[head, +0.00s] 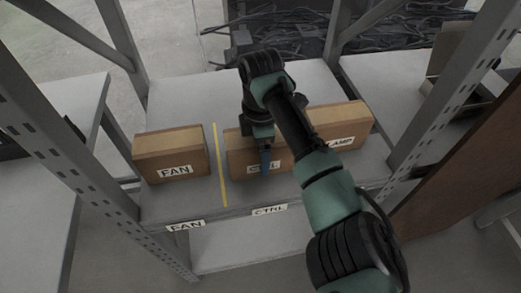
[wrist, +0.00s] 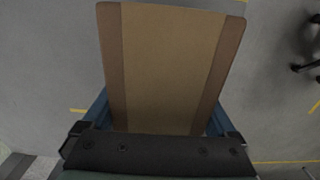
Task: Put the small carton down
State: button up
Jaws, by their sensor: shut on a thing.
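The small carton (head: 240,160) is brown, with a label reading CTRL on its front, partly covered by my gripper. It is on or just above the middle of the shelf board; I cannot tell whether its base touches. My gripper (head: 265,160) comes down over it, with a blue finger across its front face. In the wrist view the carton (wrist: 160,65) fills the space between the two blue fingers, and my gripper (wrist: 157,125) is shut on it. The matching CTRL tag (head: 270,210) is on the shelf's front edge below.
A FAN carton (head: 170,153) stands to the left, beyond a yellow divider line (head: 220,165). A LAMP carton (head: 355,122) stands close on the right, partly behind my arm. Grey perforated uprights (head: 45,125) frame the shelf. A bare strip of shelf lies behind the cartons.

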jog(key=o, duration=1.5)
jog(key=shift+f, duration=0.1)
jog(key=shift+o, duration=0.2)
notch_tip(320, 180, up, 12)
jog(key=shift+r+p, duration=0.2)
jog(key=shift+p, duration=1.05)
jog(key=shift+f, duration=0.1)
